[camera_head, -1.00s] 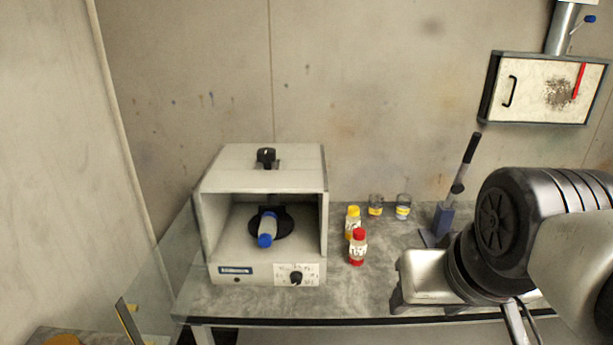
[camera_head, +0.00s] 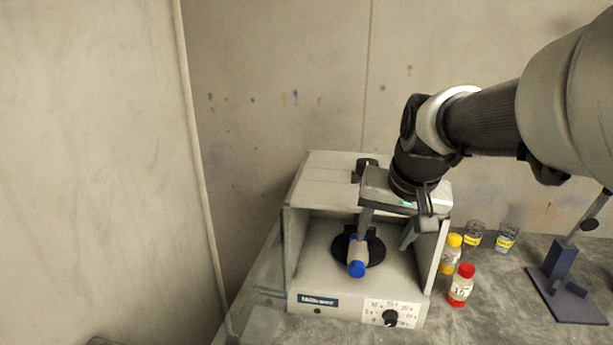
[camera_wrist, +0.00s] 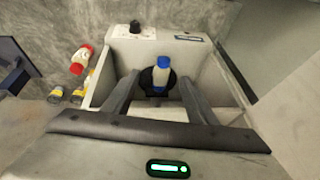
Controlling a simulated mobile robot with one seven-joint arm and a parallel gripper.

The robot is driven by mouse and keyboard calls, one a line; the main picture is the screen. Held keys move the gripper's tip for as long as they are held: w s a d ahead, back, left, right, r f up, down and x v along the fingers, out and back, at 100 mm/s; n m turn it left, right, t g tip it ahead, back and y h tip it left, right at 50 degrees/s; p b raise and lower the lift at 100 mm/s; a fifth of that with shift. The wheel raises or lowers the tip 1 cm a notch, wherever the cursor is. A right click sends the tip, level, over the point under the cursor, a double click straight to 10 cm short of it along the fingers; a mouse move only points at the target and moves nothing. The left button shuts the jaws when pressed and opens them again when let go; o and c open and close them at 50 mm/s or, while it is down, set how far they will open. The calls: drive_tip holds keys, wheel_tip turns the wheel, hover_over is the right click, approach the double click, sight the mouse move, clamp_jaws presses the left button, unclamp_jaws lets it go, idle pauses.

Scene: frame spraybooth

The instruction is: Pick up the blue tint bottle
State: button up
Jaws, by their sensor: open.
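The blue tint bottle (camera_head: 357,262) has a blue cap and a pale body. In the wrist view the fingers (camera_wrist: 153,92) stand apart on either side of the bottle.
A yellow-capped bottle (camera_head: 450,254) and a red-capped bottle (camera_head: 461,286) stand right of the machine. Two small jars (camera_head: 473,235) stand behind them. A blue-based stand (camera_head: 566,290) is farther right.

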drive_tip(key=w+a, duration=0.1)
drive_tip(key=w, duration=0.1)
hover_over(357, 271)
drive_tip(key=s, duration=0.2)
wheel_tip(357, 271, down, 12)
drive_tip(key=x, duration=0.3)
drive_tip(key=b+x, duration=0.1)
drive_tip(key=x, duration=0.1)
drive_tip(key=shift+s+d, duration=0.15)
drive_tip(key=shift+s, duration=0.15)
clamp_jaws()
